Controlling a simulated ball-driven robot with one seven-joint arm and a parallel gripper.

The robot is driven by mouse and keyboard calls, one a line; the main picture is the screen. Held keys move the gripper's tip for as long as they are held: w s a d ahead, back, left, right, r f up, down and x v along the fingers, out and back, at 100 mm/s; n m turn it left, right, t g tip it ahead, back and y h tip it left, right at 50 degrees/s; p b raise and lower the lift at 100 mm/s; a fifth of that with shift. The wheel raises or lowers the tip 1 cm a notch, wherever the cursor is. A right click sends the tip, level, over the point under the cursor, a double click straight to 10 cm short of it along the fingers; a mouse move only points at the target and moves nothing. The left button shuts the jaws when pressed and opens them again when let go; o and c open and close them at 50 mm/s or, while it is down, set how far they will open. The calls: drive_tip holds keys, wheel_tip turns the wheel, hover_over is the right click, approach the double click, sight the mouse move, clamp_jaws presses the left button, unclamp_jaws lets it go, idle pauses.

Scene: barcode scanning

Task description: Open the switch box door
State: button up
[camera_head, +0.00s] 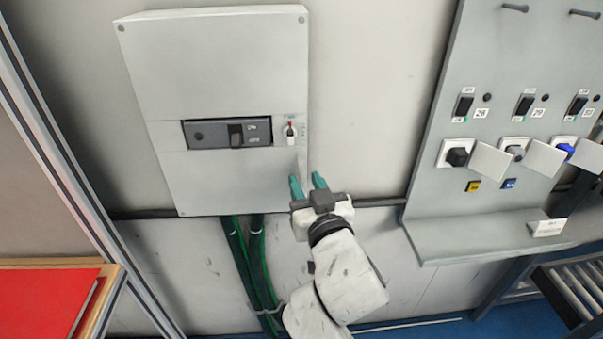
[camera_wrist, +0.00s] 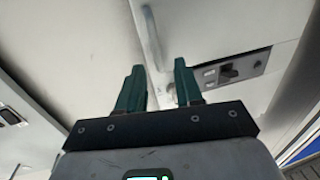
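The switch box (camera_head: 220,60) is a pale grey cabinet on the wall at the upper left of the head view, and its door looks shut. A dark panel with a black switch (camera_head: 236,134) and a small red-and-white knob (camera_head: 290,132) are on its front. In the wrist view, the box front (camera_wrist: 215,30) is at the upper right, and a pale bar-like handle (camera_wrist: 152,38) lies just beyond the fingertips. I cannot tell whether they touch anything.
A grey panel (camera_head: 455,215) with switches, sockets and plugs stands to the right. Green cables (camera_head: 262,275) run down below the box. A red-topped board (camera_head: 45,300) is at the lower left. Bare wall (camera_head: 365,90) lies between box and panel.

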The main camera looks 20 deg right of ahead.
sight(301, 173)
drive_tip(key=shift+w+d, duration=0.15)
drive_tip(key=shift+w, duration=0.65)
drive_tip(key=shift+w+d, duration=0.1)
drive_tip(key=shift+w, duration=0.65)
clamp_jaws()
